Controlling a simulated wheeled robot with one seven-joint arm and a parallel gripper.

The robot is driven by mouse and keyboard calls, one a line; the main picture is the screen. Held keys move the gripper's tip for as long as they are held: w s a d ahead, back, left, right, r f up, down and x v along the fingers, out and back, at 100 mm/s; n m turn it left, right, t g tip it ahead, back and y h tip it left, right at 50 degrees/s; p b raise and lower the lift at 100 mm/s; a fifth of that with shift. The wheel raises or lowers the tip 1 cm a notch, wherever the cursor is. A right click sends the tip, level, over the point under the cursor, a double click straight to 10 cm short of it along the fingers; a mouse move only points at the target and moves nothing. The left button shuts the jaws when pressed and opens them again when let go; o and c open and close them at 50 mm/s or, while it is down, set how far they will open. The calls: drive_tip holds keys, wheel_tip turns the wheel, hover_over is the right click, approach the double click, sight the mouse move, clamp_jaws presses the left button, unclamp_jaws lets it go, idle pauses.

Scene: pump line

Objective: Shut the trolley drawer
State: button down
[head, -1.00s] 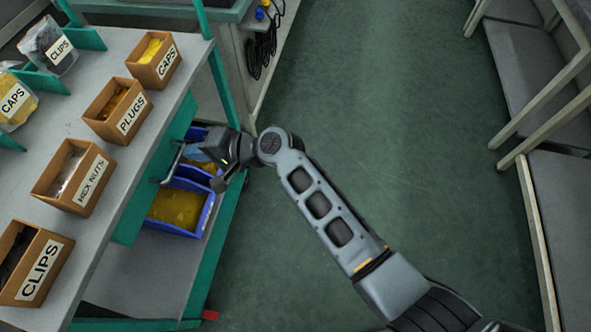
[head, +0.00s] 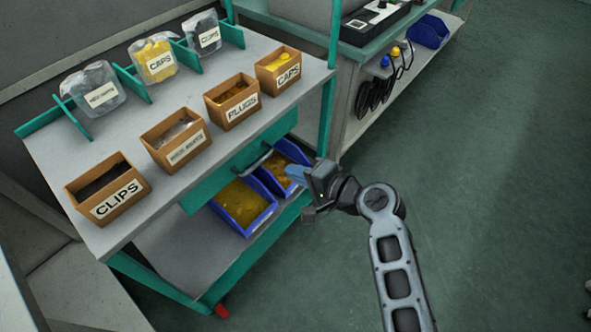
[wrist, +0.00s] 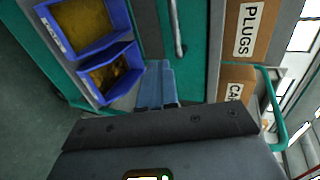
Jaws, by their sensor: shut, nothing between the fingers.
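The trolley drawer has a teal front (head: 225,178) under the trolley's top shelf, with a grey bar handle (head: 254,162). The front sits close under the shelf edge; I cannot tell whether a gap remains behind it. In the wrist view the drawer front (wrist: 201,55) and its upright-looking handle (wrist: 178,30) are ahead of the fingers. My gripper (head: 291,172) has blue fingers, shut together and empty. It is just right of the handle, apart from it in the head view. The wrist view shows the fingertips (wrist: 154,68) between the handle and the blue bins.
Blue bins (head: 262,224) with yellow contents stand on the trolley's lower shelf, below the gripper. Labelled boxes, including CLIPS (head: 115,208) and PLUGS (head: 241,112), stand on top. A bench (head: 345,130) with coiled cables is behind.

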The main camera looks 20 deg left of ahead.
drive_tip(key=v, duration=0.8)
drive_tip(key=shift+d, duration=0.25)
drive_tip(key=s+d+f+m+t+h, duration=0.1)
drive_tip(key=s+d+f+t+h, duration=0.25)
drive_tip(key=s+d, duration=0.6)
drive_tip(key=s+d+f+t+h, duration=0.3)
drive_tip(key=s+d+h, duration=0.2)
drive_tip(key=s+d, duration=0.45)
drive_tip(key=s+d+r+n+t+h, duration=0.1)
drive_tip(key=s+d+r, duration=0.3)
drive_tip(key=s+r, duration=0.4)
drive_tip(key=s+d+r+n+t+h, duration=0.2)
drive_tip(key=s+d+r+n+h, duration=0.1)
drive_tip(key=s+r, duration=0.6)
drive_tip(key=shift+d+r+n, duration=0.6)
drive_tip(key=shift+d, duration=0.4)
drive_tip(key=shift+s+t, duration=0.15)
drive_tip(key=shift+t, duration=0.1)
